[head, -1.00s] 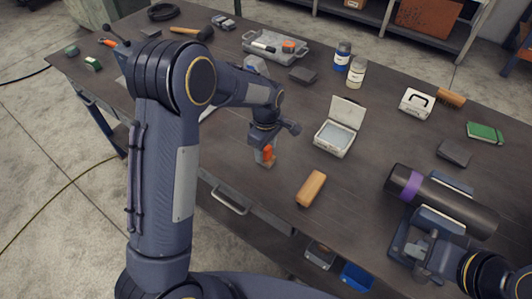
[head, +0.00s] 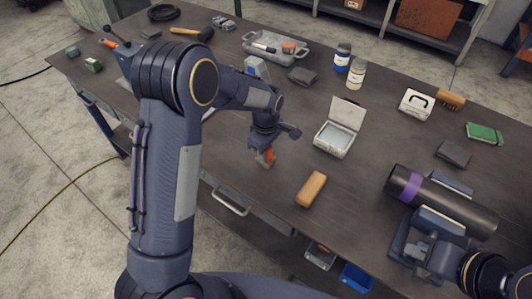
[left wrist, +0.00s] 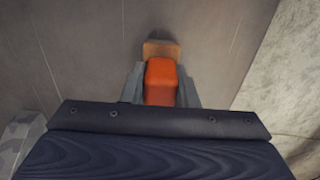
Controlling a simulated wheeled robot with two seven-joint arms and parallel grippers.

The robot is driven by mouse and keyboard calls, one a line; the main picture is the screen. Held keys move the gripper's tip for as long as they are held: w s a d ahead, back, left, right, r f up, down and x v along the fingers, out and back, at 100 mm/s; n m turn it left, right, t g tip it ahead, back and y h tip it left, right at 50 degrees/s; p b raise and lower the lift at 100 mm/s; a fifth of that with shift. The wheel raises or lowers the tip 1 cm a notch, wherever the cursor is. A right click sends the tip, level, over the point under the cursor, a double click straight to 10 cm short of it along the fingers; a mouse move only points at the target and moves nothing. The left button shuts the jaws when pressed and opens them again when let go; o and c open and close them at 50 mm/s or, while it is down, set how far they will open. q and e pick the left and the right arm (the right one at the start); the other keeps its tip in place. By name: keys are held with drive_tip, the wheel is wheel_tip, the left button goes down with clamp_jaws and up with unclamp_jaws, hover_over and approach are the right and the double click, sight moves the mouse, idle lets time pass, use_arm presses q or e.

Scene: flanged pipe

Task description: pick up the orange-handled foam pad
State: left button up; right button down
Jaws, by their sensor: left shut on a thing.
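The foam pad's orange handle (head: 266,156) stands upright below my left gripper (head: 265,147). My left gripper is shut on the handle. In the left wrist view the orange handle (left wrist: 161,80) sits between the grey fingers of the left gripper (left wrist: 160,88). The tan foam pad (left wrist: 162,49) shows past the handle's far end. Whether the pad touches the tabletop or hangs just above it, I cannot tell. My right gripper (head: 422,255) is at the lower right beside the dark pipe's support; its fingers are not clear.
A dark pipe with a purple band (head: 445,200) lies on supports at the right. A wooden block (head: 311,188) and an open white box (head: 334,138) are right of the left gripper. A grey tray (head: 276,49) and two jars stand farther back. The table's front edge is close.

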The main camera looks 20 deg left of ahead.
use_arm(q)
drive_tip(key=shift+r, duration=0.55)
drive_tip(key=w+d+r+b, duration=0.1)
drive_tip(key=w+d+r, duration=0.8)
drive_tip(key=d+r, duration=0.1)
drive_tip(key=shift+d+r+b, duration=0.35)
drive_tip(key=shift+r+b, duration=0.05)
drive_tip(key=shift+r, duration=0.5)
drive_tip(key=o, duration=0.4)
drive_tip(key=shift+c, duration=1.4)
